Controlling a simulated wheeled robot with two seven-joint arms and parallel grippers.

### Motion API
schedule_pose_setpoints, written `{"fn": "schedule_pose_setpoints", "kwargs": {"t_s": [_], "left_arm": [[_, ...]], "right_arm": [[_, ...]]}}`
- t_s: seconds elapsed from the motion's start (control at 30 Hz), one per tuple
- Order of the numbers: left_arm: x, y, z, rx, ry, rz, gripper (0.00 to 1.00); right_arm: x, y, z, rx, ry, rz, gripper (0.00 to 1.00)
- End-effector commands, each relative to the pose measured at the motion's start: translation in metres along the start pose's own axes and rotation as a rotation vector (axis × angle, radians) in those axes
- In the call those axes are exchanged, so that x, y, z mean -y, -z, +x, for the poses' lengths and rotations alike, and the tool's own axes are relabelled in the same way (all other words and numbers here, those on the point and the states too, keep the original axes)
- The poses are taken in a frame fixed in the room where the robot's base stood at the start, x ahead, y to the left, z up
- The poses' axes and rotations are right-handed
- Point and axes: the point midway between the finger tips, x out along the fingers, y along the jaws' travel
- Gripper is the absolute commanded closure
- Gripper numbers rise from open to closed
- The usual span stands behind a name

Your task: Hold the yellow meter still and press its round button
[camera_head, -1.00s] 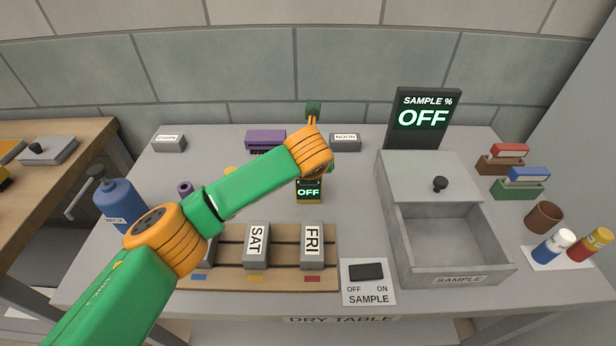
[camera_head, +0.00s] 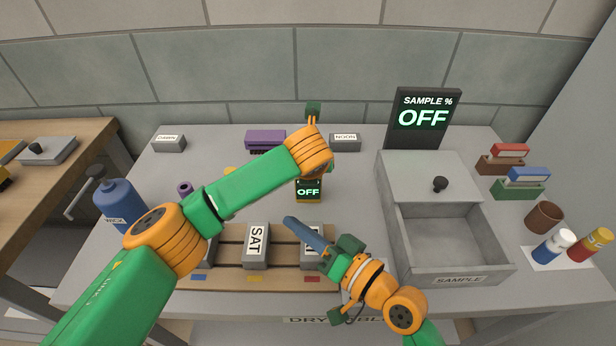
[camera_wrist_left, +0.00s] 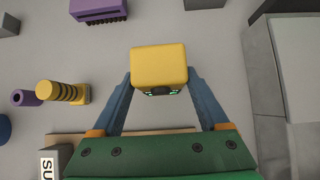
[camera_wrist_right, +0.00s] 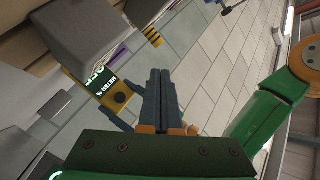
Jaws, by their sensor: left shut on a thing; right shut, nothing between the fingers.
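The yellow meter (camera_head: 308,191) stands upright near the middle of the table, its dark screen reading OFF in green. In the left wrist view, the meter's yellow top (camera_wrist_left: 158,64) sits between the fingers of my left gripper (camera_wrist_left: 161,92), which is shut on it from both sides. In the head view my left arm hides the meter's upper part. My right gripper (camera_head: 289,221) is shut and empty, in front of the meter and apart from it. In the right wrist view, the meter's dark round button (camera_wrist_right: 120,98) shows below the screen, left of my right fingertips (camera_wrist_right: 160,73).
A blue bottle (camera_head: 120,203) stands at left. My right forearm covers the SAMPLE switch.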

Motion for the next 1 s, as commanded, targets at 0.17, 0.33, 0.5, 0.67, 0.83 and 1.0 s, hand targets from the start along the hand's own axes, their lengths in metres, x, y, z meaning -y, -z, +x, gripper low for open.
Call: {"fn": "schedule_pose_setpoints", "kwargs": {"t_s": [0.17, 0.33, 0.5, 0.67, 0.83, 1.0], "left_arm": [[0.000, 0.001, 0.000, -0.001, 0.001, 0.000, 0.67], [0.000, 0.001, 0.000, -0.001, 0.001, 0.000, 0.67], [0.000, 0.000, 0.000, -0.001, 0.001, 0.000, 0.67], [0.000, 0.000, 0.000, -0.001, 0.000, 0.000, 0.67], [0.000, 0.000, 0.000, -0.001, 0.000, 0.000, 0.67], [0.000, 0.000, 0.000, -0.001, 0.000, 0.000, 0.67]], "right_arm": [[-0.014, 0.023, -0.014, 0.032, -0.056, -0.150, 1.00], [-0.026, 0.038, 0.002, 0.034, -0.060, -0.156, 1.00], [-0.041, 0.055, 0.024, 0.035, -0.060, -0.154, 1.00], [-0.051, 0.066, 0.039, 0.037, -0.059, -0.154, 1.00], [-0.055, 0.071, 0.044, 0.036, -0.060, -0.152, 1.00], [-0.055, 0.071, 0.044, 0.036, -0.060, -0.152, 1.00]]}}
